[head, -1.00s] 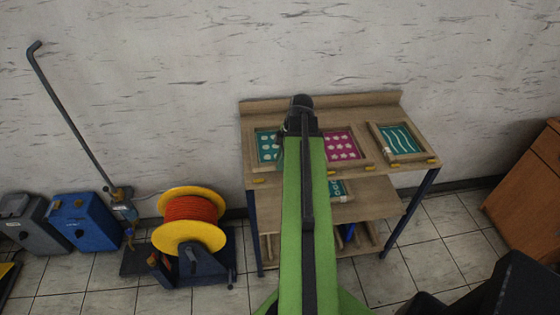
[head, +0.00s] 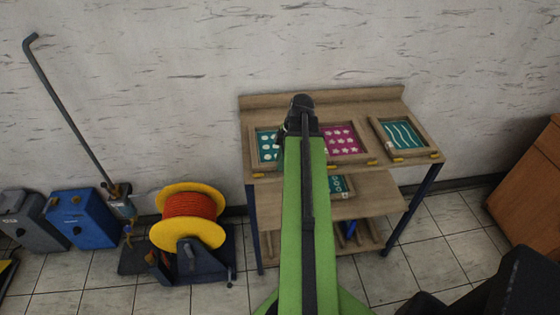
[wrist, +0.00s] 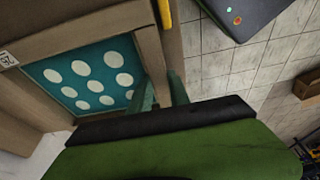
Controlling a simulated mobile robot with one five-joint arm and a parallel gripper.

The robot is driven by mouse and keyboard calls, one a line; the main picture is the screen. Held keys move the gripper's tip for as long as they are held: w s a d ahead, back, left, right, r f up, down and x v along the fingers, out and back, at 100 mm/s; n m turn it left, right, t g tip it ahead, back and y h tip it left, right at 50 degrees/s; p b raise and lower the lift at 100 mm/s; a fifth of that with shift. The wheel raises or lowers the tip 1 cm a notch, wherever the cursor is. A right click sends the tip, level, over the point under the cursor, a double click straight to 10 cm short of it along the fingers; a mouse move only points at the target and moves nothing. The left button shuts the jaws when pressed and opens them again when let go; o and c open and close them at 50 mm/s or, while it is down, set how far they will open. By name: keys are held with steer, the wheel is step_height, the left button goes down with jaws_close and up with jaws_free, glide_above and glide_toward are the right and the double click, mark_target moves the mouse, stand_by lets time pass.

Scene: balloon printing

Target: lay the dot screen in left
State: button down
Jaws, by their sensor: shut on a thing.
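The dot screen, a teal sheet with white dots in a wooden frame (head: 267,143), is at the left end of the bench top. In the wrist view the dot screen (wrist: 88,77) fills the left side. My gripper (head: 303,103) reaches over the bench and hides the screen's right side in the head view. In the wrist view my gripper's fingers (wrist: 162,92) straddle the frame's near rail and are shut on it. I cannot tell whether the frame rests fully on the bench top (head: 320,103).
A magenta star-patterned screen (head: 342,141) lies to the right, partly behind my arm. A teal wave screen (head: 402,134) lies at the right end. Another teal screen (head: 337,185) is on the lower shelf. A cable reel (head: 190,218) and blue box (head: 84,218) stand left.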

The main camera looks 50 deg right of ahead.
steer(key=shift+f, duration=0.15)
stand_by(0.3)
steer(key=c, duration=1.1)
jaws_free()
steer(key=shift+c, duration=0.2)
steer(key=p+v, duration=1.6)
steer(key=v, duration=0.1)
steer(key=shift+r, duration=0.25)
